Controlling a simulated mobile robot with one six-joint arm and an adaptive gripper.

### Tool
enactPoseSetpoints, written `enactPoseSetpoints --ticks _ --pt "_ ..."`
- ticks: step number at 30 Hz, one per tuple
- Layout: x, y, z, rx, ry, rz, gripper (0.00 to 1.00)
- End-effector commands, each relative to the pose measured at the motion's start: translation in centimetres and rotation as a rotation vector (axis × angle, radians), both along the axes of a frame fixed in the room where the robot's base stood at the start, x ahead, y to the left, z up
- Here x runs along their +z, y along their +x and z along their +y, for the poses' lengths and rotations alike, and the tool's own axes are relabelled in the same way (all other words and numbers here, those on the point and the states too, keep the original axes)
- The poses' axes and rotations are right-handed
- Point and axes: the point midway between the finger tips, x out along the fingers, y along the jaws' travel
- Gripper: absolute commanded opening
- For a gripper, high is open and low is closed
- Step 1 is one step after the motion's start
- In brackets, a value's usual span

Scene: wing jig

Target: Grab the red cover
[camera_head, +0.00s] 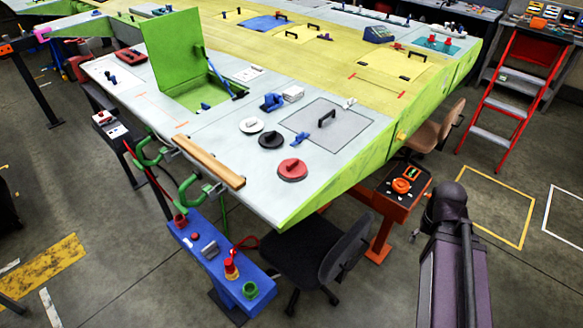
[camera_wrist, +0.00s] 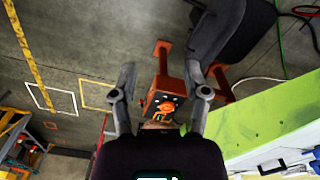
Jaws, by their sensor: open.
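The red cover (camera_head: 292,169) is a round disc with a dark red grip on top. It lies flat on the pale wing surface (camera_head: 231,160) near its front corner, in the head view. A black round cover (camera_head: 270,140) and a white one (camera_head: 251,125) lie in a row behind it to the left. My gripper (camera_wrist: 163,82) shows in the wrist view with its two fingers spread apart and nothing between them. It is off the wing, over the floor side, with an orange stand beyond it. The red cover is not visible in the wrist view.
An orange stand (camera_head: 388,205), a black chair (camera_head: 315,255) and a blue control post (camera_head: 215,255) stand by the wing's front edge. A wooden bar (camera_head: 208,162) and green clamps (camera_head: 188,190) line that edge. An open green hatch (camera_head: 176,50) rises behind.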

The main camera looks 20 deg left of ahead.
Motion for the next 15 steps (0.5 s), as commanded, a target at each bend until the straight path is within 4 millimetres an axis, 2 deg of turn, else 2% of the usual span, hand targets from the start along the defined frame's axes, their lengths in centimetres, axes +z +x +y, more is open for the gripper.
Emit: enactPoseSetpoints --ticks 8,15 --pt "0.0 0.1 0.1 0.011 -0.005 -0.001 0.6" --pt "-0.3 1.3 1.7 0.142 -0.06 -0.011 0.6"
